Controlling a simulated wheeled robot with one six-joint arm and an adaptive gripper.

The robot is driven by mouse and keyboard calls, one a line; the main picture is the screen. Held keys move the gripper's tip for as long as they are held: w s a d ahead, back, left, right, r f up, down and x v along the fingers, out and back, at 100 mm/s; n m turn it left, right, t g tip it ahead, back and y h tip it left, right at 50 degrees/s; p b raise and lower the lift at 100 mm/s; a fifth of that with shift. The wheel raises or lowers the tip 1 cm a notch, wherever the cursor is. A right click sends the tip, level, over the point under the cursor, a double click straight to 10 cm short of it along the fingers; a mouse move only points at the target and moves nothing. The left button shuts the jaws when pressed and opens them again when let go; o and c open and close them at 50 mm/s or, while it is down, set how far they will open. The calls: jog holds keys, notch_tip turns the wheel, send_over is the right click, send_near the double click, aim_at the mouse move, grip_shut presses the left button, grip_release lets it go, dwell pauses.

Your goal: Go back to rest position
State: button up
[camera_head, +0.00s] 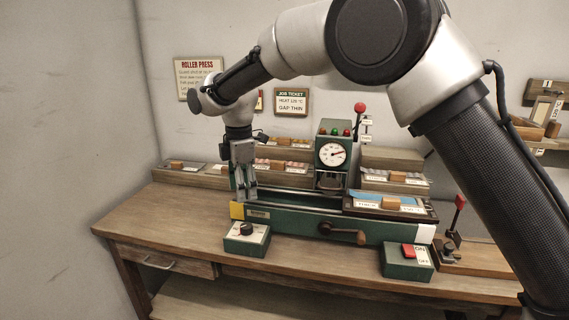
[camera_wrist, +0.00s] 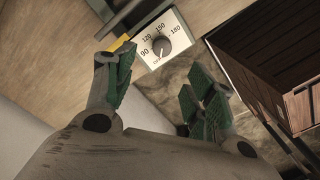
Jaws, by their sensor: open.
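My gripper (camera_head: 243,180) hangs from my arm over the left end of the green roller press (camera_head: 290,222), pointing down. In the wrist view my gripper (camera_wrist: 158,98) shows its two green-padded fingers spread apart with nothing between them. The heat dial box (camera_head: 246,238) stands at the bench front, below and in front of the gripper. Its black knob (camera_wrist: 160,46) shows in the wrist view just beyond the fingertips, apart from them. Its scale reads 90, 120, 150 and 180, with the knob's mark near OFF.
The wooden bench (camera_head: 180,222) has bare room at its left. A switch box (camera_head: 407,261) with a red switch stands front right. A gauge tower (camera_head: 333,155) rises from the press. A job ticket sign (camera_head: 291,102) reads "HEAT 120 °C, GAP THIN".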

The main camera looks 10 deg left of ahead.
jog(key=s+d+f+m, duration=0.2)
jog(key=d+f+m, duration=0.1)
jog(key=s+d+r+m, duration=0.1)
jog(key=d+r+m, duration=0.25)
jog(key=d, duration=0.55)
jog(key=s+d+r+m, duration=0.2)
jog(key=d+m, duration=0.2)
jog(key=d, duration=0.5)
jog(key=s+d+r+m, duration=0.1)
jog(key=d+r+m, duration=0.25)
jog(key=d, duration=0.55)
jog(key=s+d+r+m+t, duration=0.2)
jog(key=s+d+m, duration=0.3)
jog(key=d, duration=0.8)
jog(key=s+d+r+m+t, duration=0.2)
jog(key=s+d+m, duration=0.3)
jog(key=s+d, duration=0.6)
jog(key=shift+s+d+r+m, duration=0.25)
jog(key=shift+d+r, duration=0.4)
jog(key=shift+d, duration=0.8)
